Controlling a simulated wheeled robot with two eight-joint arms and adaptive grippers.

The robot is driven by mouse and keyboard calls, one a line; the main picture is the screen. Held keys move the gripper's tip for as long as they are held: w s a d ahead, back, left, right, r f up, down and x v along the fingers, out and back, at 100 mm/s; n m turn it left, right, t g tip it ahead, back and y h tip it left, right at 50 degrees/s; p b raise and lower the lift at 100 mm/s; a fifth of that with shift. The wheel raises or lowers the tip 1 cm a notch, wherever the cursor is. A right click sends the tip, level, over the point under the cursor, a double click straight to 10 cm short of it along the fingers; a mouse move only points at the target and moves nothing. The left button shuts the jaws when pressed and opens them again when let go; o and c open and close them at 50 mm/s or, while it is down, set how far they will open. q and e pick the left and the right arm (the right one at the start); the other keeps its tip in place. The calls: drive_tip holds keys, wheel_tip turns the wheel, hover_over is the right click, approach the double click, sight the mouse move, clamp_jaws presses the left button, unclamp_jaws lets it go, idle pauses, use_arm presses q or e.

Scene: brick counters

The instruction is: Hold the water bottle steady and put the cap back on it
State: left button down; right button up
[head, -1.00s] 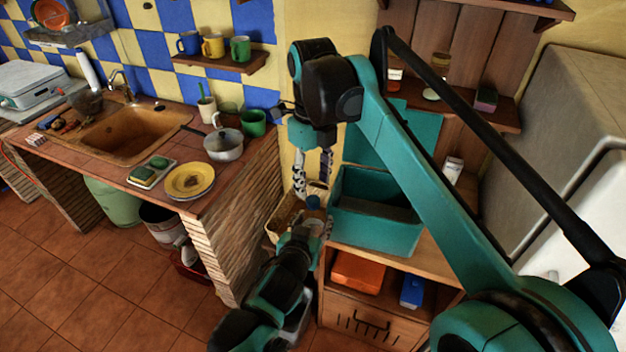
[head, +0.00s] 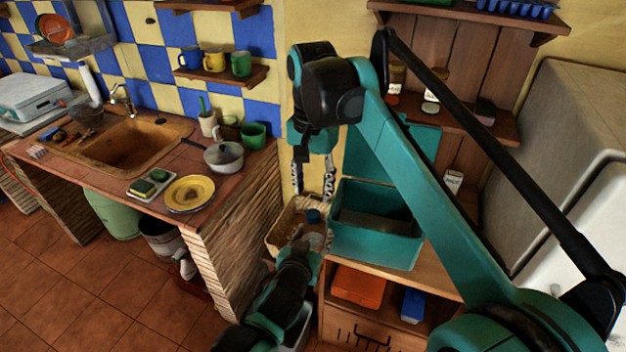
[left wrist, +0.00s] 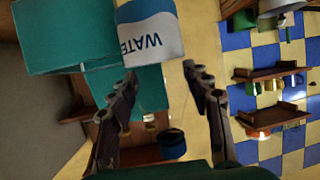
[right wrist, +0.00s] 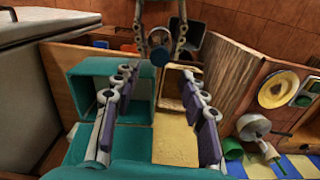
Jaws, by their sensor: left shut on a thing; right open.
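The water bottle is clear with a white and blue label (left wrist: 150,30) in the left wrist view, upside down in that picture. My left gripper (head: 313,236) is shut on the bottle, its fingers on either side of the clear body. The blue cap (head: 313,215) sits at the bottle's top and also shows in the right wrist view (right wrist: 160,57) and the left wrist view (left wrist: 172,143). I cannot tell how tightly it sits. My right gripper (right wrist: 157,80) is open and empty, pointing down above the cap, fingers apart from it.
A teal open box (head: 375,235) stands on the wooden cabinet right of the bottle. A light basket (head: 283,232) lies behind the left gripper. The brick counter (head: 225,240) with a yellow plate (head: 190,193) and pot (head: 223,157) is at left. A grey fridge (head: 560,130) stands at right.

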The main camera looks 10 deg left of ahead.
sight(313, 213)
drive_tip(key=n, duration=0.7)
drive_tip(key=shift+r+n, duration=0.3)
drive_tip(key=shift+r, duration=0.05)
drive_tip(key=n, duration=0.6)
drive_tip(key=shift+r+n, duration=0.25)
drive_tip(key=shift+n, duration=0.05)
drive_tip(key=shift+f, duration=0.1)
drive_tip(key=shift+f, duration=3.9)
clamp_jaws()
drive_tip(key=shift+m, duration=0.9)
drive_tip(key=shift+o, duration=0.8)
unclamp_jaws()
